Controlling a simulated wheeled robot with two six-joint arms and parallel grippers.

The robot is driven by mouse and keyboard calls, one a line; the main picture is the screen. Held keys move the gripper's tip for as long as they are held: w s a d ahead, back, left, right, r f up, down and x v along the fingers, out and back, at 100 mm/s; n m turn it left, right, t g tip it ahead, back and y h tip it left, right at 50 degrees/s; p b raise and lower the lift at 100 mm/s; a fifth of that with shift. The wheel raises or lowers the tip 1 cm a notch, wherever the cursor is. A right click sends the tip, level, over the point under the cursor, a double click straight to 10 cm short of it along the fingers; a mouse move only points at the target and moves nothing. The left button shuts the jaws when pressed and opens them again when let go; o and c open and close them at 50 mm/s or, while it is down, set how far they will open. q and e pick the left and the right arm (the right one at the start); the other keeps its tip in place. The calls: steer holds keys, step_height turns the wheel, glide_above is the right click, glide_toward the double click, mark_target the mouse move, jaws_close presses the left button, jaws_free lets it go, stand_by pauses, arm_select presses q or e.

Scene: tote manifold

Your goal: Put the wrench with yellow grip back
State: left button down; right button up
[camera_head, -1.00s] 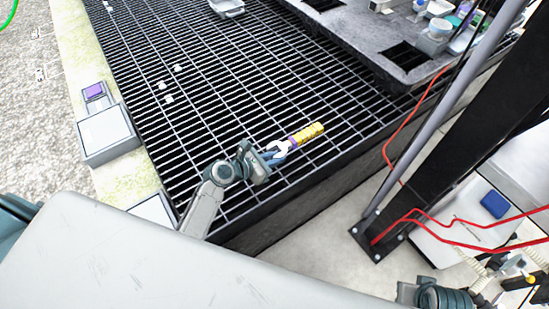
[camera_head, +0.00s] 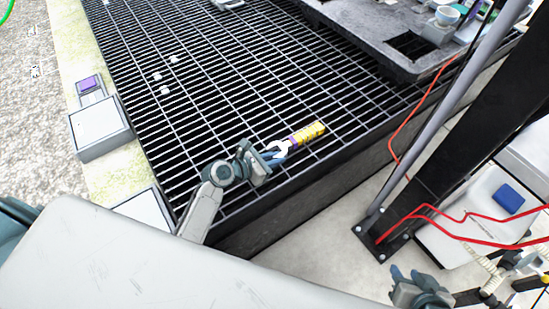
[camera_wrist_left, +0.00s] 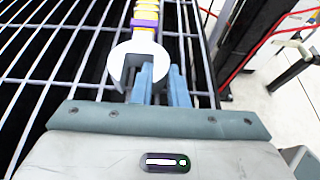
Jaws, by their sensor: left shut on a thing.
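The wrench with yellow grip (camera_head: 306,136) has a white open-ended head and a purple band. It lies along the line of my left gripper, over the dark grating (camera_head: 225,110), with its grip pointing away to the upper right. My left gripper (camera_head: 276,154) is shut on the wrench at its head end. In the left wrist view the white head of the wrench (camera_wrist_left: 133,57) shows at the blue fingers (camera_wrist_left: 160,85). I cannot tell how high the wrench is above the grating. My right gripper (camera_head: 405,280) is at the lower right, with blue fingers that look spread and nothing between them.
A dark grey tray with square openings (camera_head: 385,25) stands at the upper right. A black post (camera_head: 440,165) and red cables (camera_head: 455,217) stand to the right. A grey box (camera_head: 100,130) sits on the left ledge. The middle of the grating is mostly clear, with a few small white pieces.

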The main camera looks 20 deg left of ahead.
arm_select(q)
steer(key=shift+f, duration=0.6)
arm_select(e)
steer(key=shift+f, duration=0.2)
arm_select(q)
steer(key=c, duration=1.3)
jaws_free()
steer(key=shift+c, duration=0.2)
arm_select(e)
steer(key=shift+a, duration=0.1)
